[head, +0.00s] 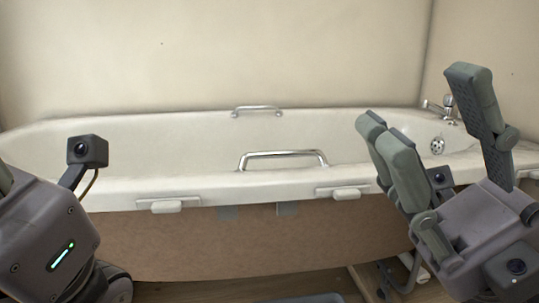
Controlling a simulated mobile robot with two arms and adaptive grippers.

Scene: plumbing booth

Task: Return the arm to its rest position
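My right gripper (420,105) is at the right of the head view, in front of the bathtub's right end. Its fingers point up and are spread wide, with nothing between them. My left arm comes in at the left edge, with its dark wrist and small camera showing. Only a sliver of the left gripper (5,181) shows at the picture's edge. Its fingertips are hidden, so I cannot tell whether it is open.
A white bathtub (215,188) with a brown front panel (250,245) spans the view. It has metal grab handles (283,155) on both long rims. A tap (447,104) stands at the far right. A grey object (305,299) lies on the wooden floor (225,291).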

